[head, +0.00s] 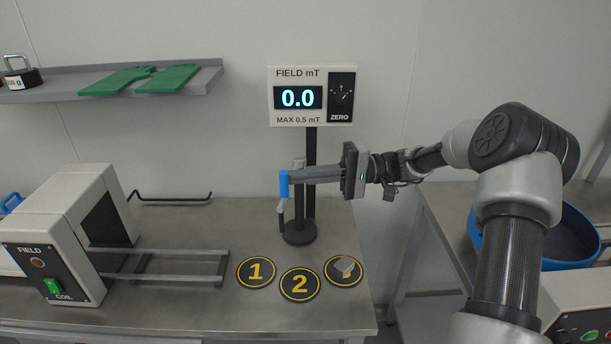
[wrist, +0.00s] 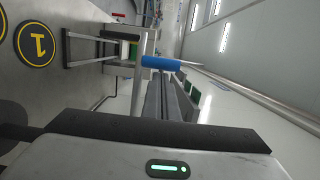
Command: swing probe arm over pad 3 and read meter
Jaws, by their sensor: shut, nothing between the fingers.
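Pad 1 (head: 257,272) and pad 2 (head: 300,284) are black discs with yellow rings. A third pad (head: 345,282) at their right carries a small grey block (head: 345,267) that hides most of its number. The probe stand (head: 299,235) has a dark round base behind the pads. Its probe arm carries a blue grip (head: 284,184), with a grey part hanging below. My gripper (head: 293,175) is shut and empty, its fingertips at the blue grip. The wrist view shows the blue grip (wrist: 160,63) just beyond the fingertips.
A field coil unit (head: 62,235) with a green switch and metal rails stands on the bench at left. A shelf (head: 130,88) holds green gloves and a weight. A blue-rimmed round container (head: 590,258) stands at right. A gap separates the two benches.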

